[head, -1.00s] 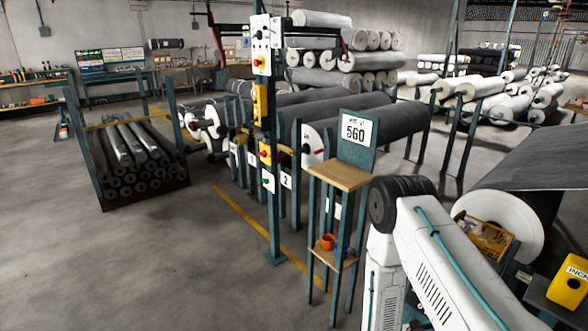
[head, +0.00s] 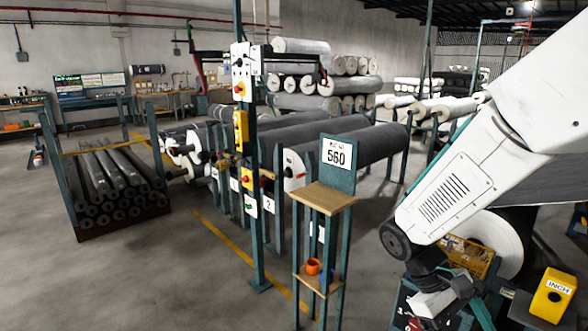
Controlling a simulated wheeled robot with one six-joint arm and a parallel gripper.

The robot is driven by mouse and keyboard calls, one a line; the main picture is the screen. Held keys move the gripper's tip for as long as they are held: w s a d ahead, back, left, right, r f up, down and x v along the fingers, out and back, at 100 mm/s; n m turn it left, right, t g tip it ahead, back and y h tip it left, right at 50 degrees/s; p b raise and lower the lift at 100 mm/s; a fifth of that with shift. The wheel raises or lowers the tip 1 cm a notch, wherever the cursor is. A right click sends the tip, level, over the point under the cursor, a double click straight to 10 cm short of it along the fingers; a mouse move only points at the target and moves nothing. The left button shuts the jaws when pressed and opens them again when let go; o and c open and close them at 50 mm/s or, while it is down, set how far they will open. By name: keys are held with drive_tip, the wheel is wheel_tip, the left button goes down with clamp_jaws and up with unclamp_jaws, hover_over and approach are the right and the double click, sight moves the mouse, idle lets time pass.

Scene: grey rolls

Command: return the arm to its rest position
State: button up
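My white arm (head: 455,190) runs from the upper right down to a dark round joint at the lower right. Below that joint are dark and white parts at the end of my arm, where my gripper (head: 445,298) seems to be. They overlap dark equipment near the bottom edge. I cannot make out two fingertips, so I cannot tell whether it is open or shut. I see nothing clearly held.
A wooden-shelved stand (head: 325,197) marked 560 is left of my arm, with an orange cup (head: 313,267) on its lower shelf. A yellow INCH box (head: 550,295) and a large roll (head: 490,240) are close at right.

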drive_tip(key=s+a+r+m+t+y, duration=0.1)
drive_tip(key=s+a+r+t+y, duration=0.1)
drive_tip(key=r, duration=0.4)
drive_tip(key=s+a+r+m+t+y, duration=0.2)
drive_tip(key=s+a+r+t+y, duration=0.1)
drive_tip(key=s+a+r+t, duration=0.1)
wheel_tip(320, 180, up, 4)
drive_tip(key=shift+s+a+f+m+t, duration=0.3)
drive_tip(key=shift+s+t, duration=0.5)
drive_tip(key=shift+t, duration=0.3)
clamp_jaws()
idle(0.4)
